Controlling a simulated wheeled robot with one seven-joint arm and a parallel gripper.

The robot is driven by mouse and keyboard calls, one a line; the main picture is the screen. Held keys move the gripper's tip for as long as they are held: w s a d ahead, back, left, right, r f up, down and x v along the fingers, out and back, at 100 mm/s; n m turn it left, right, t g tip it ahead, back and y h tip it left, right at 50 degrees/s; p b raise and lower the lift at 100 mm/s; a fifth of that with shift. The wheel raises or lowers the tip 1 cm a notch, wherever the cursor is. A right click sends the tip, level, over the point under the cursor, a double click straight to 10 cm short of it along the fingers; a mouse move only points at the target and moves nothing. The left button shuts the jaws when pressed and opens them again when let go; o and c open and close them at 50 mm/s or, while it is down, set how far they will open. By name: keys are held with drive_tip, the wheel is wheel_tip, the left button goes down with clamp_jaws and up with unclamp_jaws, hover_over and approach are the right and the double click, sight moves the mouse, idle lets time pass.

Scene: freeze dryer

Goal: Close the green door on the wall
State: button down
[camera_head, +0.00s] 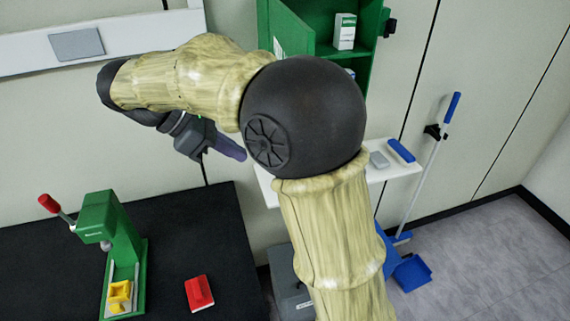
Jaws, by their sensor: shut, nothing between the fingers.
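The green cabinet (385,48) is on the wall at the top, cut off by the frame's upper edge. Its green door (292,27) stands open, swung out to the left, so the shelves show. A white-and-green box (345,32) stands on a shelf. My gripper (236,152) is shut and empty, below and left of the door and apart from it. My arm's large dark joint hides the lower part of the door and cabinet.
A white wall shelf (404,170) is behind my arm, with a blue item (401,150) on it. The black table (60,260) at lower left holds a green press (112,235) and a red block (199,292). A blue-and-white broom (432,150) leans at right.

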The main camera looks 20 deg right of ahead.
drive_tip(key=d+f+p, duration=0.2)
drive_tip(key=d+f, duration=0.3)
drive_tip(key=d, duration=0.4)
drive_tip(key=shift+s+d+f, duration=0.35)
drive_tip(key=shift+s, duration=0.1)
drive_tip(key=shift+w+d, duration=0.1)
drive_tip(key=shift+d, duration=0.05)
